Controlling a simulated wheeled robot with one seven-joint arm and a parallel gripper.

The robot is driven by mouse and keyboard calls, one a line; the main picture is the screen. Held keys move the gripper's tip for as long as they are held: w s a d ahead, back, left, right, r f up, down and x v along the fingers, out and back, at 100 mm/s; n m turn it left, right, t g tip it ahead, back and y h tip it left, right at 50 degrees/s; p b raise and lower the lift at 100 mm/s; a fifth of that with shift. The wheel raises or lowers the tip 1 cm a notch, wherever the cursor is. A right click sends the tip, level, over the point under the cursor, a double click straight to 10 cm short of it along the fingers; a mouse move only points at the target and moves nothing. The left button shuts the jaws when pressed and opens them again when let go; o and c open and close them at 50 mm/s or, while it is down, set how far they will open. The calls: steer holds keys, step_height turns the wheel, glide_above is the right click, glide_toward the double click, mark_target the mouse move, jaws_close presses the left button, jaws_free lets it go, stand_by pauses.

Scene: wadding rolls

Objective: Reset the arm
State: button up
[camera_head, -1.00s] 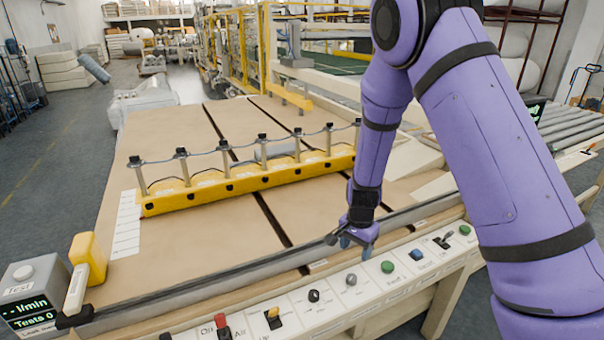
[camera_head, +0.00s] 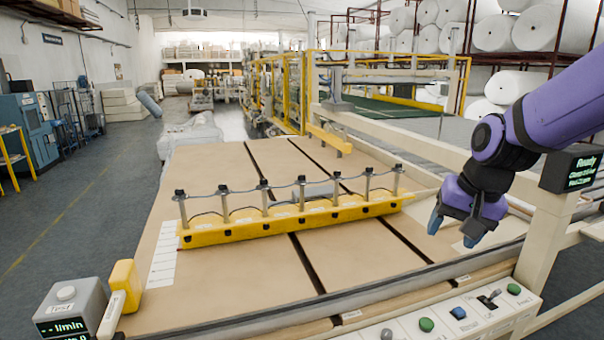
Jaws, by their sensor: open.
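My purple arm comes in from the right edge. My gripper (camera_head: 453,230) hangs at the right with its two blue-tipped fingers apart and nothing between them. It is above the right part of the brown-topped table (camera_head: 225,272), to the right of the yellow bar (camera_head: 295,220) with several upright metal posts. The control panel (camera_head: 470,318) with green, blue and grey controls runs along the table's front edge, below my gripper.
A small screen reading "Ready" (camera_head: 572,170) stands close to my arm on a cream post. A grey test box (camera_head: 70,308) and a yellow-handled tool (camera_head: 124,285) sit front left. Yellow guard frames (camera_head: 300,85) stand behind. The table's front middle is clear.

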steer(key=s+d+r+n+t, duration=0.1)
steer(key=s+r, duration=0.3)
steer(key=s, duration=0.4)
steer(key=s+d+r+n+t+h, duration=0.1)
steer(key=s+d+r+n, duration=0.1)
steer(key=s, duration=0.7)
step_height(320, 180, up, 2)
steer(key=shift+d+r+n+h, duration=0.25)
steer(key=shift+n+h, duration=0.05)
steer(key=shift+n, duration=0.3)
steer(key=shift+s, duration=0.1)
